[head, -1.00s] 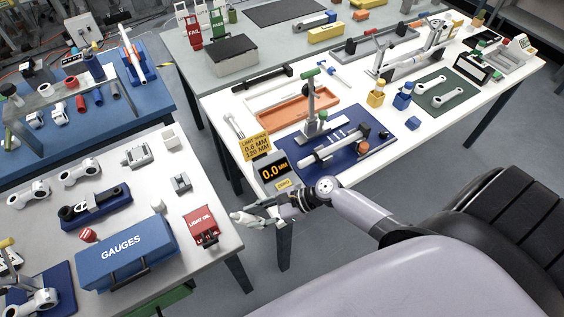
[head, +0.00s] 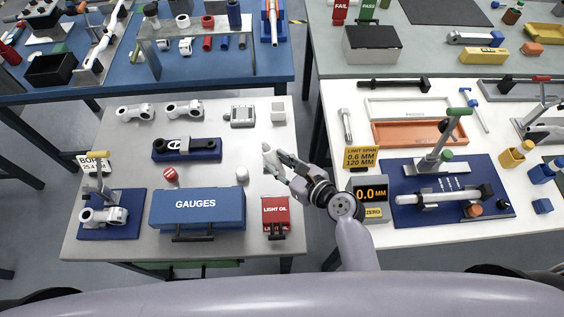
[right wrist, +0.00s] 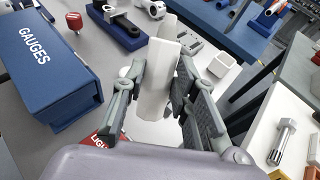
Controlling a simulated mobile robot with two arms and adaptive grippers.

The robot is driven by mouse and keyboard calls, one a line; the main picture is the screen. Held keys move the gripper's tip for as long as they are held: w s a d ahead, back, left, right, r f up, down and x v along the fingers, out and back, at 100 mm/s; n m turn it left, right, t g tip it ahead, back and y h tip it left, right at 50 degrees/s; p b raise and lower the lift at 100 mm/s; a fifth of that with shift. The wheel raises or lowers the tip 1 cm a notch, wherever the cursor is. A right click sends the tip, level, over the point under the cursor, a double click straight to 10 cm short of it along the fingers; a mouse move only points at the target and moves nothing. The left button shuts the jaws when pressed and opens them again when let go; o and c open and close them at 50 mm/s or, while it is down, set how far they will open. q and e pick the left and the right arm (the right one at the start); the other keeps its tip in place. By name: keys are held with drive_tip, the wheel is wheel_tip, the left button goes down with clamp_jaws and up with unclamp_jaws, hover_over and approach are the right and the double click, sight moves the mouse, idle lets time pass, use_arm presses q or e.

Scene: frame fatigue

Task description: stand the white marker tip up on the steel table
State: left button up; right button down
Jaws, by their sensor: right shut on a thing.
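My right gripper (head: 277,164) is shut on the white marker (head: 268,154) over the right part of the pale steel table (head: 130,135). In the right wrist view the marker (right wrist: 157,85) sits between both fingers of the gripper (right wrist: 160,92), with a narrower end pointing to the top of the picture. The fingers hide part of its sides. I cannot tell whether its lower end touches the table. My left gripper is not in view.
A red light oil can (head: 276,216), a small white round piece (head: 242,174) and the blue gauges box (head: 197,210) stand near the gripper. A white open block (head: 278,112) stands behind it. The table's right edge is close.

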sight(283, 172)
drive_tip(key=shift+w, duration=0.1)
drive_tip(key=shift+r+p, duration=0.1)
drive_tip(key=shift+p, duration=0.3)
wheel_tip(283, 172, down, 4)
drive_tip(key=b, duration=0.3)
drive_tip(key=shift+d, duration=0.15)
wheel_tip(283, 172, down, 5)
drive_tip(key=b, duration=0.3)
drive_tip(key=shift+r, duration=0.1)
drive_tip(key=shift+f+b, duration=0.6)
drive_tip(key=shift+f, duration=0.1)
use_arm(q)
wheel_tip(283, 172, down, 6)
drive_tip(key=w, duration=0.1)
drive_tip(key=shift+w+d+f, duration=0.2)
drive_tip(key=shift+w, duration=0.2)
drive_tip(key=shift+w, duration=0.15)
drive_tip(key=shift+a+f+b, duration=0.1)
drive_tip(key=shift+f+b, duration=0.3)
drive_tip(key=shift+b, duration=0.05)
use_arm(e)
drive_tip(key=shift+f, duration=0.65)
drive_tip(key=c, duration=1.2)
unclamp_jaws()
